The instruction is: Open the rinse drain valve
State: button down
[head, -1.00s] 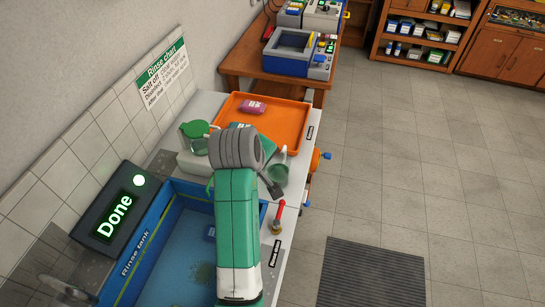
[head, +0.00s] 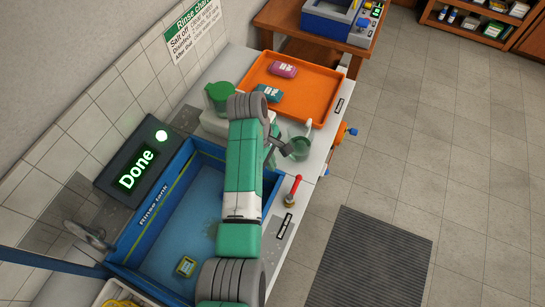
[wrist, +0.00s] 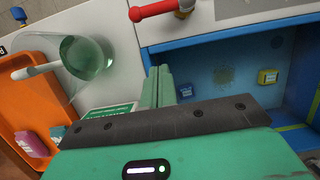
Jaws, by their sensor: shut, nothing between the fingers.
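In the wrist view my gripper's green fingers (wrist: 158,82) are together and empty, below the handle in the picture. A label plate (head: 285,224) lies by the valve; its text is too small to read.
A glass beaker (wrist: 84,57) of greenish liquid stands close to my gripper. An orange tray (head: 322,68) holds packets behind it. A lit "Done" display (head: 137,170) is at left. Yellow and blue packets lie in the tank. Floor at right is open.

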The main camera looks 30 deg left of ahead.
aim_at(295, 187)
jog(key=x, duration=0.5)
jog(key=shift+d+f, duration=0.15)
jog(key=shift+f, duration=0.15)
jog(key=d, duration=0.1)
jog(key=d+r+p, duration=0.1)
jog(key=shift+w+d, duration=0.15)
jog(key=shift+d, duration=0.7)
jog(key=shift+w, duration=0.1)
